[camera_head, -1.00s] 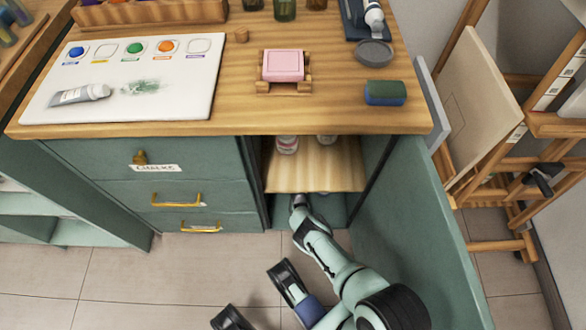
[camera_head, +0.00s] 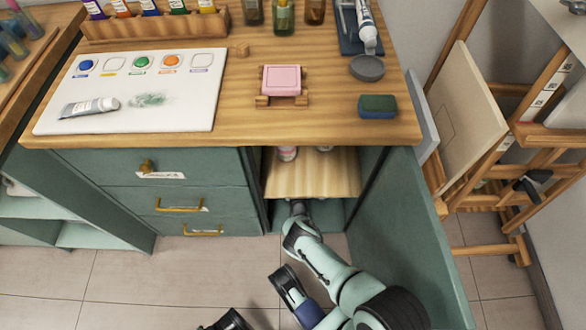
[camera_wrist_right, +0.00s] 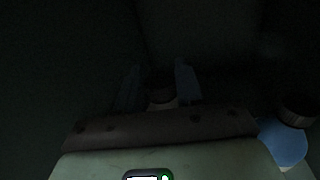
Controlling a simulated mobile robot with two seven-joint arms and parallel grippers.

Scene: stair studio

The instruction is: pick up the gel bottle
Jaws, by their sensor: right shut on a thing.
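My right arm reaches from the bottom of the head view into the open cabinet, under its wooden shelf (camera_head: 310,178). The right gripper is hidden there in the head view. In the right wrist view the gripper (camera_wrist_right: 160,88) has its two slim fingers on either side of a dark brownish cap (camera_wrist_right: 161,95), shut on what seems to be the gel bottle. Its body is mostly hidden and the picture is very dark. A pale blue bottle with a dark cap (camera_wrist_right: 284,145) stands apart at the right of that view.
The open cabinet door (camera_head: 405,235) stands close along the right of my arm. The drawers (camera_head: 165,200) are at the left of the opening. A pinkish-capped container (camera_head: 287,153) stands on the shelf above. A wooden easel (camera_head: 500,170) stands at the right.

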